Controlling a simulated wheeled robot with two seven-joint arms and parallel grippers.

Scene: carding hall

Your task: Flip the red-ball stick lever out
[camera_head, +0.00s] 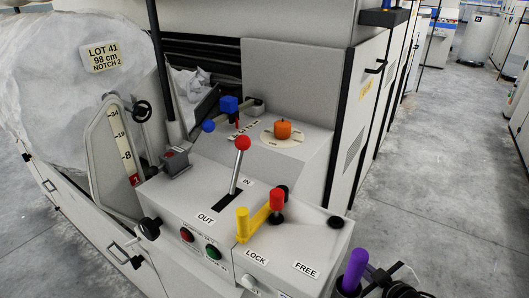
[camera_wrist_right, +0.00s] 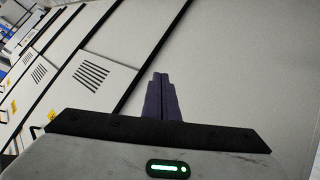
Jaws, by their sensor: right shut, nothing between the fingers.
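The red-ball stick lever (camera_head: 238,168) rises from a dark slot in the top of the grey control box in the head view. Its stick leans slightly right, and its ball stands high above the box. The IN label (camera_head: 247,181) is at the slot's far right and the OUT label (camera_head: 206,218) at its near left. My right gripper (camera_head: 357,258) shows as purple fingers at the bottom right, apart from the lever and beyond the box's near right corner. In the right wrist view its fingers (camera_wrist_right: 160,95) are shut and empty, in front of pale panels. My left gripper is not in view.
A yellow handle (camera_head: 243,225) and a red upright knob (camera_head: 277,201) stand near the lever, by LOCK and FREE labels. A tall cabinet (camera_head: 291,80) rises behind the box. Open floor lies right.

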